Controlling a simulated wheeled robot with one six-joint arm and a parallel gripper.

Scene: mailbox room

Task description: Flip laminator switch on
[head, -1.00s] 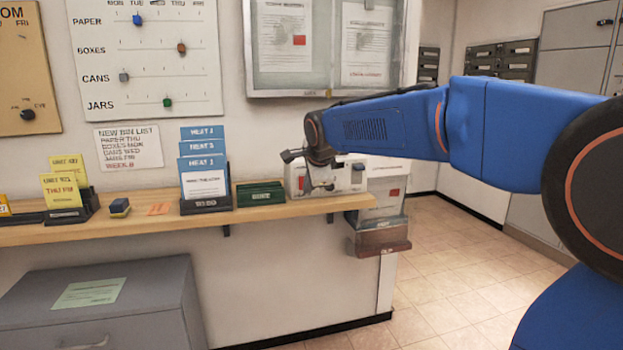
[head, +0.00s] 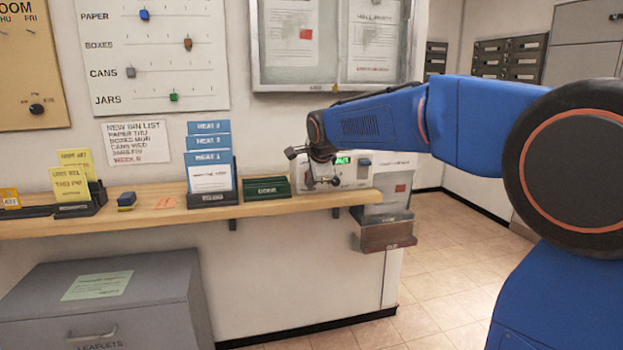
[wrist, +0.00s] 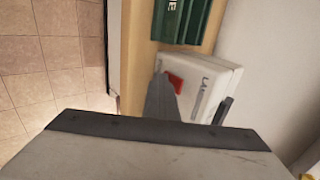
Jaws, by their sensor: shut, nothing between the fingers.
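The laminator is a white box (head: 350,178) at the right end of the wooden shelf, partly hidden behind my arm. Its front shows a lit green display (head: 343,160) and a small dark blue-grey part (head: 365,164) to the right; I cannot tell its switch position. In the wrist view the laminator (wrist: 217,76) shows part of its lettering and a red part (wrist: 175,83) beside my finger. My gripper (head: 332,182) is shut and empty, in front of the laminator's left half; its grey finger (wrist: 158,76) also shows in the wrist view. I cannot tell whether it touches.
A green box (head: 267,189) and a holder of blue leaflets (head: 210,170) stand left of the laminator on the shelf (head: 150,218). A grey cabinet (head: 150,325) stands below left; open floor lies right.

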